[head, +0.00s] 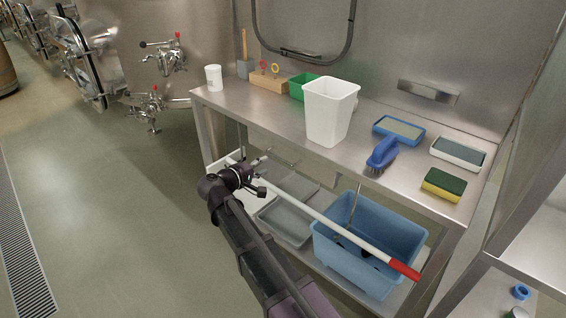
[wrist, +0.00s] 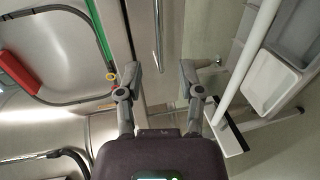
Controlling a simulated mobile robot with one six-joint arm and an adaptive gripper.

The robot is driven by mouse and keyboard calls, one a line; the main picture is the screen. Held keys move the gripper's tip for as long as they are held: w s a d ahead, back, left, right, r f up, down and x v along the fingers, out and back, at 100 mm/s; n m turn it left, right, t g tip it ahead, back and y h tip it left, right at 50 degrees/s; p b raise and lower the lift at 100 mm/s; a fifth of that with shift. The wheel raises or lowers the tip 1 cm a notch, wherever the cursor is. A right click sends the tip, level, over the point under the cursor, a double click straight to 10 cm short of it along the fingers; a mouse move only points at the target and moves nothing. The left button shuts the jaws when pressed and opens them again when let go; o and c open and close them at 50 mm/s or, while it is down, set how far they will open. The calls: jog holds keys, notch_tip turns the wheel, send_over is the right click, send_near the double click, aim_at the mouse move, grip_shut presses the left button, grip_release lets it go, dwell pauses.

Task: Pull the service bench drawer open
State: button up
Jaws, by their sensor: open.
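The service bench (head: 290,115) is a steel table in the head view. Its drawer front (head: 315,169) sits under the bench top and looks flush, partly hidden by the top's edge. A thin bar handle (head: 284,161) shows on it. My gripper (head: 263,175) is in front of the bench, left of and slightly below the handle, with open, empty jaws. In the wrist view the handle (wrist: 158,35) runs lengthwise between and beyond the fingertips of my gripper (wrist: 160,70). I cannot tell how far away it is; no contact shows.
A red-and-white pole (head: 345,233) slants across the lower shelf near my gripper. A blue tub (head: 375,226) and grey trays (head: 285,222) sit below. A white bin (head: 328,110), blue brush (head: 382,152) and sponge (head: 443,184) stand on top. Floor (head: 110,190) is clear at left.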

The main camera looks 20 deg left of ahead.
aim_at(279, 159)
jog(key=shift+b+x, duration=0.7)
jog(key=shift+x, duration=3.3)
